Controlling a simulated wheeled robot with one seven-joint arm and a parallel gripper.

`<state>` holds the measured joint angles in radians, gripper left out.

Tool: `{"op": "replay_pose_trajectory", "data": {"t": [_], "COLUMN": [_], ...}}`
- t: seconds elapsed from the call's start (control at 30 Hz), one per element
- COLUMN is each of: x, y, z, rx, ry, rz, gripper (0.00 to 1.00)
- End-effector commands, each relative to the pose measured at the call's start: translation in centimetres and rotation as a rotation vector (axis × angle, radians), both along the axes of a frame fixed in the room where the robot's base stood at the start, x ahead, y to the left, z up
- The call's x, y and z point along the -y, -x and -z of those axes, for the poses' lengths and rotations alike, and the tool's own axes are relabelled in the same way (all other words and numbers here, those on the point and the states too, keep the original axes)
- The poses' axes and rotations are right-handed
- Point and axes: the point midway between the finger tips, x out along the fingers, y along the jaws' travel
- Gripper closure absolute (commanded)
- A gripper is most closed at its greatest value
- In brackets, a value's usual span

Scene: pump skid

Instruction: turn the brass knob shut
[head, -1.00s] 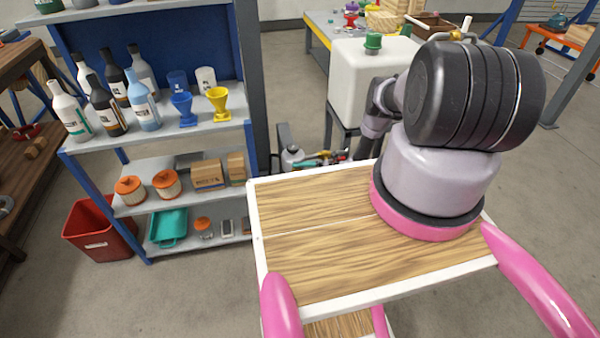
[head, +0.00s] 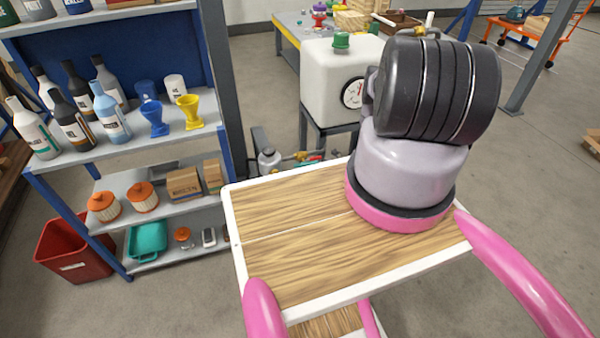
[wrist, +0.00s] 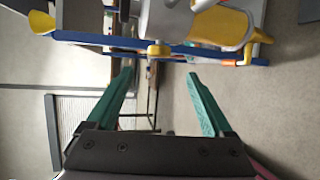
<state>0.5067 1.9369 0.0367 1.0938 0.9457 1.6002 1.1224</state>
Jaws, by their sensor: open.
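My gripper (wrist: 160,76) shows in the wrist view with its two teal fingers spread apart and nothing between them. A small rounded brass-yellow piece (wrist: 158,49) shows beyond the fingertips, about in line with the gap; it may be the brass knob, but I cannot tell for sure. It appears apart from the fingers. In the head view my gripper is hidden behind my arm, and I cannot make out the knob clearly.
A white tank (head: 325,85) with a green cap and a round gauge (head: 352,93) stands behind my arm. A blue shelf unit (head: 80,150) with bottles, funnels and boxes is at the left. A red bin (head: 75,250) stands beside it.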

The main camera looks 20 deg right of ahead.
Motion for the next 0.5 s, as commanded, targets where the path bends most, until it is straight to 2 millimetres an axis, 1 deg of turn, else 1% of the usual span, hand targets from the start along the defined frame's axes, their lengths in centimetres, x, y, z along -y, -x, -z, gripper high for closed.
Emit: {"op": "replay_pose_trajectory", "data": {"t": [0.07,0.17,0.27,0.33,0.4,0.47,0.5], "x": [-0.6,-2.2,-4.1,-4.8,-4.8,-4.5,-4.3], "y": [0.3,1.7,4.2,6.1,7.8,8.7,9.0], "z": [0.1,0.8,1.9,2.5,3.0,3.0,3.0], "rx": [0.015,0.072,0.191,0.31,0.446,0.575,0.667], "ry": [0.032,0.15,0.335,0.474,0.6,0.695,0.753], "rz": [-0.035,-0.165,-0.401,-0.606,-0.823,-1.009,-1.134], "gripper": [0.15,0.15,0.15,0.15,0.15,0.15,0.15]}}
